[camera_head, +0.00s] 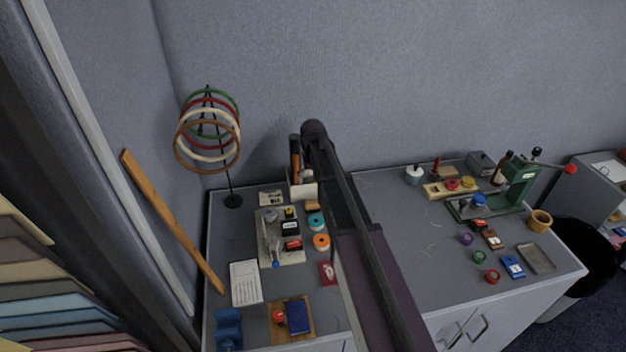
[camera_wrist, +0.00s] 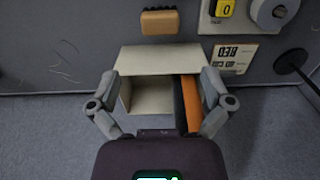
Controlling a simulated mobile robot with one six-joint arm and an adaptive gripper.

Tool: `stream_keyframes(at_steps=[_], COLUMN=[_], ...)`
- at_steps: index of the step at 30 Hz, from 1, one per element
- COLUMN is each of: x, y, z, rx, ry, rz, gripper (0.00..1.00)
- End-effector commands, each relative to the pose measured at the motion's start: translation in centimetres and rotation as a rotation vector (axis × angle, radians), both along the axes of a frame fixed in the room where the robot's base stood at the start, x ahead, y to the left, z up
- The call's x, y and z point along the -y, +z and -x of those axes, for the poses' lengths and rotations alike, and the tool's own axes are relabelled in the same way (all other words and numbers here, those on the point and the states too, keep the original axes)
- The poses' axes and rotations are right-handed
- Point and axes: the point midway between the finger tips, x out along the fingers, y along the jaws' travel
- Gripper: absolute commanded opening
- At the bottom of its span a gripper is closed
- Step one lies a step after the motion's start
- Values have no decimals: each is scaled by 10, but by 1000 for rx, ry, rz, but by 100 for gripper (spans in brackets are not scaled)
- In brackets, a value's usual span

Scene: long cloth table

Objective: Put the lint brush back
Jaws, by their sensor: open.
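A white open-topped box (camera_head: 303,190) stands at the back of the table by the wall. In the wrist view the box (camera_wrist: 150,60) has a divider; one compartment looks empty, the other holds an orange piece (camera_wrist: 190,100) and a dark piece (camera_wrist: 178,105) side by side. The orange piece also stands upright in the head view (camera_head: 295,165). I cannot tell whether any of these is the lint brush. My gripper (camera_wrist: 159,80) is open, its fingers either side of the box in the picture, with nothing held between them. In the head view my arm hides it.
A tan block (camera_wrist: 160,21) lies in front of the box. A ring stand (camera_head: 232,200) is at the back left.

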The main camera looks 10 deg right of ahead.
Motion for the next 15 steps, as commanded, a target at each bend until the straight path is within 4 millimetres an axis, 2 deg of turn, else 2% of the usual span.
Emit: stream_keyframes(at_steps=[8, 11, 15], x=[0, 0, 0], y=[0, 0, 0], z=[6, 19, 54], rx=[0, 0, 0], ry=[0, 0, 0], rz=[0, 0, 0], gripper=[100, 100, 100])
